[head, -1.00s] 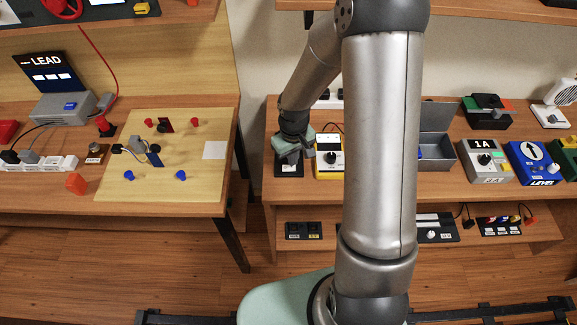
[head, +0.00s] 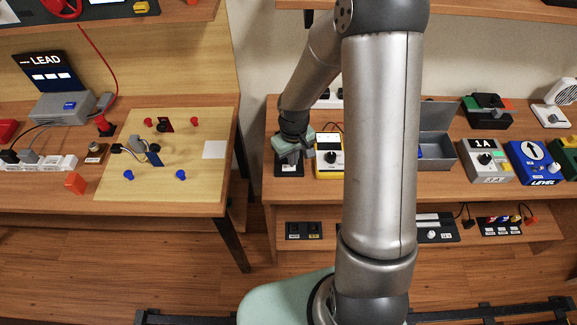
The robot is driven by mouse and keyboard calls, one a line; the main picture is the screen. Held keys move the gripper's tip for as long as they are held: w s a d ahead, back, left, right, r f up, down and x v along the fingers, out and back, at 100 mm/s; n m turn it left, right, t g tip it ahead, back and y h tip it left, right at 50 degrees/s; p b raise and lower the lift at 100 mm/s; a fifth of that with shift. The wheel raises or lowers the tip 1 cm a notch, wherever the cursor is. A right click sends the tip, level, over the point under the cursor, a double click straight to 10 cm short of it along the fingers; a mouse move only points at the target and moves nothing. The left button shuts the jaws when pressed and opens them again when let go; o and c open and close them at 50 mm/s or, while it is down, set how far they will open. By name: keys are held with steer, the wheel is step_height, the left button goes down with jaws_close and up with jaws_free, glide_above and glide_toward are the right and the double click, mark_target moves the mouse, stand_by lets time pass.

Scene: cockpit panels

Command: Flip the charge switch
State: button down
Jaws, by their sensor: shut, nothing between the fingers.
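My gripper (head: 291,156) is at the left end of the right-hand bench, pointing down. It is shut, with nothing visible in it. It is right over a small black panel (head: 289,171) with a light label at its front edge, and it hides most of that panel. Whether the fingers touch the panel cannot be told. No label reading "charge" is legible, and any switch on this panel is hidden behind my gripper.
A yellow meter (head: 329,166) stands close to the right of my gripper. Farther right are an open grey box (head: 437,160), a "1A" unit (head: 485,160) and a blue "LEVEL" unit (head: 532,163). A lower shelf holds a black two-switch panel (head: 303,230). A gap separates the left bench (head: 170,208).

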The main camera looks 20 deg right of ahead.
steer(key=shift+f+b, duration=0.65)
steer(key=shift+f, duration=0.15)
steer(key=shift+r, duration=0.2)
steer(key=shift+r+p, duration=2.5)
steer(key=shift+r, duration=0.9)
steer(key=s+r+m+t, duration=0.1)
steer(key=s+r+m, duration=0.2)
steer(key=s+r, duration=1.5)
steer(key=shift+s+r, duration=0.25)
steer(key=shift+s, duration=1)
